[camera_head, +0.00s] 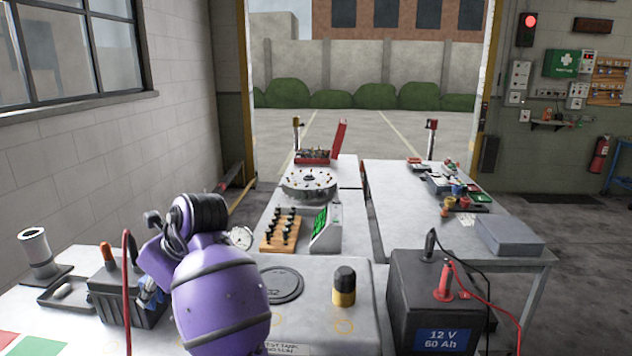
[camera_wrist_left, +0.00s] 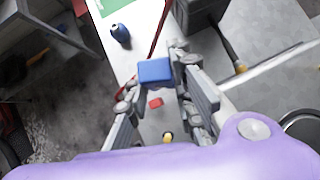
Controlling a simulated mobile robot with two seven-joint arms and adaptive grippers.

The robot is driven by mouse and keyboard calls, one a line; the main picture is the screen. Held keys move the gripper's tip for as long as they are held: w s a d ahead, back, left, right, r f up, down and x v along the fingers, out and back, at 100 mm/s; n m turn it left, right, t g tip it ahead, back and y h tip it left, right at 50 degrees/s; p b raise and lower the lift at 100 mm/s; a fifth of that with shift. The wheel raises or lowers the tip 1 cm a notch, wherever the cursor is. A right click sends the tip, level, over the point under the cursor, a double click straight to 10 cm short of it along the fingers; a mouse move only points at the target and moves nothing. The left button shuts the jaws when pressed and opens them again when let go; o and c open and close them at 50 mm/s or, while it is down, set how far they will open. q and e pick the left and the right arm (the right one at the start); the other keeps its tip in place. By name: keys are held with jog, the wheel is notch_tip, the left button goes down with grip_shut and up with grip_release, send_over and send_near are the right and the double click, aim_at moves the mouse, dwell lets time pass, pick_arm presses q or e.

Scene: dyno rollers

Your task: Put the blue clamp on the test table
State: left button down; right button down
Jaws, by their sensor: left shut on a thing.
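The blue clamp (camera_wrist_left: 155,71) shows in the left wrist view as a blue block between the two fingers. My left gripper (camera_wrist_left: 155,80) is shut on it. In the head view my purple left arm covers most of that gripper; a small blue patch (camera_head: 150,291) shows beside the arm, near a dark box. A grey table (camera_head: 310,328) with a label on its front, only partly readable, stands right of the arm; I take it for the test table. My right gripper is not in view.
A dark box (camera_head: 110,294) with a red cable (camera_head: 127,255) stands left of my arm. A 12 V battery (camera_head: 440,333) stands to the right.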

pick_arm(q)
jog(key=s+d+f+m+t+h, duration=0.3)
jog(key=s+d+m+h, duration=0.1)
jog(key=d+m, duration=0.3)
jog(key=s+d+f+m+t+h, duration=0.2)
jog(key=s+d+f+m+h, duration=0.1)
jog(key=s+d+m, duration=0.3)
jog(key=w+d+r+m, duration=0.2)
jog(key=w+d+r, duration=0.2)
jog(key=d+r, duration=0.1)
jog(key=shift+n, duration=0.5)
jog(key=shift+s+a+f+p, duration=0.15)
jog(key=shift+s+a+f, duration=0.2)
jog(key=shift+a, duration=0.25)
jog(key=shift+s+a+f+p, duration=0.15)
jog(key=shift+s+a+f, duration=0.2)
jog(key=shift+a, duration=0.25)
jog(key=shift+s+a+f+p, duration=0.15)
jog(key=shift+s+a+f, duration=0.1)
jog(key=shift+s+a, duration=0.25)
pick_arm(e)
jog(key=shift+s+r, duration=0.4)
